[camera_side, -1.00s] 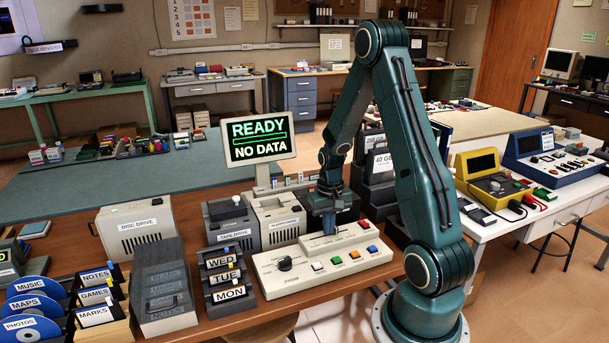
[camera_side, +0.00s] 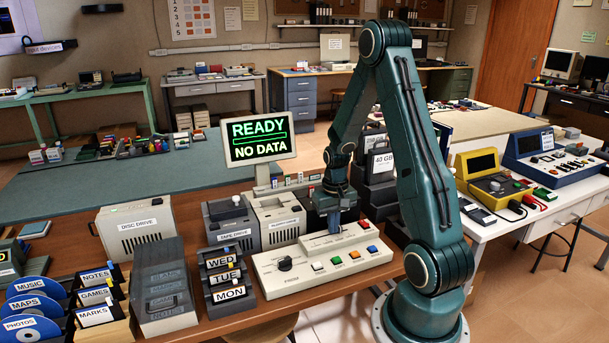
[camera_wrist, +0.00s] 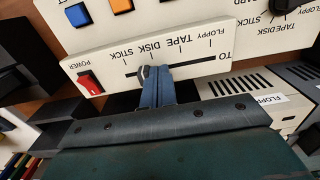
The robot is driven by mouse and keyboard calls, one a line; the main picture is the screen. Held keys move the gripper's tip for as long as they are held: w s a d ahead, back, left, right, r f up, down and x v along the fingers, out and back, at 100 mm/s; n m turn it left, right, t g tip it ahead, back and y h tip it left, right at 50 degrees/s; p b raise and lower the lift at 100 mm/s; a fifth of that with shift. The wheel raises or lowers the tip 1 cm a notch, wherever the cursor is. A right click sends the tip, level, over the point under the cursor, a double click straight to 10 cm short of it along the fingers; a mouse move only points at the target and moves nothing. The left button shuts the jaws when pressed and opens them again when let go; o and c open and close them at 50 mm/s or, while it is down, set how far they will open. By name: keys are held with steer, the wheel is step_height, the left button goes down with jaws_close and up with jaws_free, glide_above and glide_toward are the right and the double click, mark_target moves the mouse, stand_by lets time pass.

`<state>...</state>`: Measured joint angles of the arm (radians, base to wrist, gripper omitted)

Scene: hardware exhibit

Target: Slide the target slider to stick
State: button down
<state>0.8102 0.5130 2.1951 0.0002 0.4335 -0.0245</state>
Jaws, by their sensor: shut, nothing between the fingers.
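The slider panel (camera_wrist: 195,65) is a cream raised strip with a slot and marks labelled FLOPPY, TAPE, DISK and STICK. In the side view it is the raised back part of the cream console (camera_side: 312,243). The slider knob (camera_wrist: 144,72) is a small light piece, mostly hidden by my fingers; it appears near the DISK mark, on the STICK side of it. My gripper (camera_wrist: 152,74) is shut with nothing between its fingers, and its tips are down at the slot, against or right beside the knob. It also shows in the side view (camera_side: 333,230).
A red power switch (camera_wrist: 89,84) sits beyond the STICK end of the slot. The console front has a rotary knob (camera_side: 285,263) and several coloured buttons. Grey drive boxes (camera_side: 232,222) stand to the left, and a monitor (camera_side: 259,140) reads READY, NO DATA.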

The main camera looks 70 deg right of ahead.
steer(key=shift+s+d, duration=0.6)
stand_by(0.7)
steer(key=shift+w+a, duration=0.15)
steer(key=shift+w, duration=0.05)
stand_by(0.7)
steer(key=shift+r, duration=0.1)
steer(key=shift+r, duration=3.4)
steer(key=shift+a+r, duration=0.1)
